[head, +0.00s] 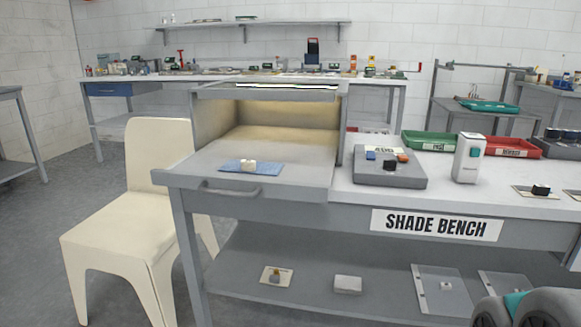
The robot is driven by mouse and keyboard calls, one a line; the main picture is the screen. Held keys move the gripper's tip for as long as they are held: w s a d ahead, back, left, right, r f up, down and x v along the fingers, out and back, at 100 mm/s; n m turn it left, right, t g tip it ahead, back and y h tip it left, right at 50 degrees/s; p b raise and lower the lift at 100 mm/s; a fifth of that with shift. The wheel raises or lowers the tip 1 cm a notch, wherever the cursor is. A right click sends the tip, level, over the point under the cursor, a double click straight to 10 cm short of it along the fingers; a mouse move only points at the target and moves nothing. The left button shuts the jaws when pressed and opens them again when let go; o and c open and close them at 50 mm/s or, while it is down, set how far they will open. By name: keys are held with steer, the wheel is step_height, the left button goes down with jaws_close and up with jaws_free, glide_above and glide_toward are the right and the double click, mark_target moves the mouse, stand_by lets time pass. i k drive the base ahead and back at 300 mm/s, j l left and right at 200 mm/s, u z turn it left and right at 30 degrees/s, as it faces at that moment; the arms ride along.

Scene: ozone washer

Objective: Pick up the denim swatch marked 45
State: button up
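My gripper's fingers do not show. Only grey rounded parts, likely my arm, show at the bottom right corner.
The bench labelled SHADE BENCH (436,224) carries a white device (467,158), a green tray (428,141) and a red tray (508,147). A cream chair (130,230) stands left of the bench. The lower shelf (310,287) holds small samples. Open floor lies at left.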

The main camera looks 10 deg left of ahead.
mark_target(248, 166)
steer(key=j+z, duration=0.15)
steer(key=z, duration=0.7)
steer(key=k+j+z, duration=0.25)
steer(key=j+z, duration=0.15)
steer(key=j, duration=0.15)
steer(key=k+j+z, duration=0.35)
steer(key=j, duration=0.2)
steer(key=k+j+z, duration=0.4)
steer(key=i+j, duration=0.05)
steer(key=i, duration=0.05)
